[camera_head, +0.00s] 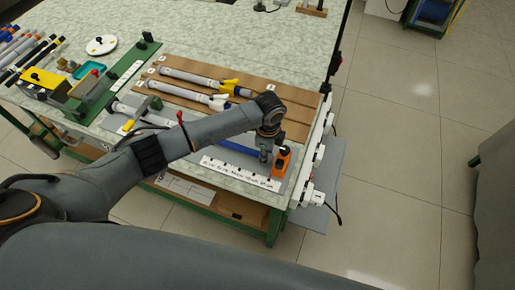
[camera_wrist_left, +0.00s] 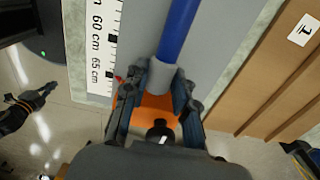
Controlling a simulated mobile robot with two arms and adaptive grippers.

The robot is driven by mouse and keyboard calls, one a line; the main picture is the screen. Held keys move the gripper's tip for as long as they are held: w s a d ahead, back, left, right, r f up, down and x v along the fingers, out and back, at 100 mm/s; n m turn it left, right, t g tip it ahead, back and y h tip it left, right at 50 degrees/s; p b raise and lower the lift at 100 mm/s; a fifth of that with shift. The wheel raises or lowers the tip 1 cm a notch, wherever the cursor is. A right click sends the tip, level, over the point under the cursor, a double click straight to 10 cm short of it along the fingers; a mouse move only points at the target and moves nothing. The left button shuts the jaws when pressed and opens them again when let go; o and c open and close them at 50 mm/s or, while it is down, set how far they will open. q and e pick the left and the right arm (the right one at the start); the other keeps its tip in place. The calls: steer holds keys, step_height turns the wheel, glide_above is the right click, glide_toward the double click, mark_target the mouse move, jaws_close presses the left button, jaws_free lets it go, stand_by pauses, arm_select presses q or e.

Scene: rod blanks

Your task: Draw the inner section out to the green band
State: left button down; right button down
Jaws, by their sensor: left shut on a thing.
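A blue rod section (camera_wrist_left: 179,32) with a grey end collar (camera_wrist_left: 162,75) runs up the left wrist view over a grey surface. My left gripper (camera_wrist_left: 157,90) is closed around this collar, one finger on each side. In the head view, my left arm reaches across the table and its gripper (camera_head: 264,150) is beside an orange piece (camera_head: 282,161). A pale outer tube (camera_head: 122,108) shows in part to the left of the arm. My arm hides the stretch between; I see no green band. A dark limb with an orange ring (camera_wrist_left: 22,108), perhaps my right gripper, is small at the left.
A white ruler strip (camera_head: 240,174) lies along the front; the wrist view shows its 60 and 65 cm marks. Other rods lie on brown boards (camera_head: 190,66) behind the arm. A green fixture (camera_head: 116,84) stands left. Open floor lies beyond the table's right edge.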

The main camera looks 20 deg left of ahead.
arm_select(q)
steer(key=shift+d, duration=0.2)
steer(key=c, duration=1)
jaws_free()
steer(key=shift+c, duration=0.2)
step_height(320, 180, up, 12)
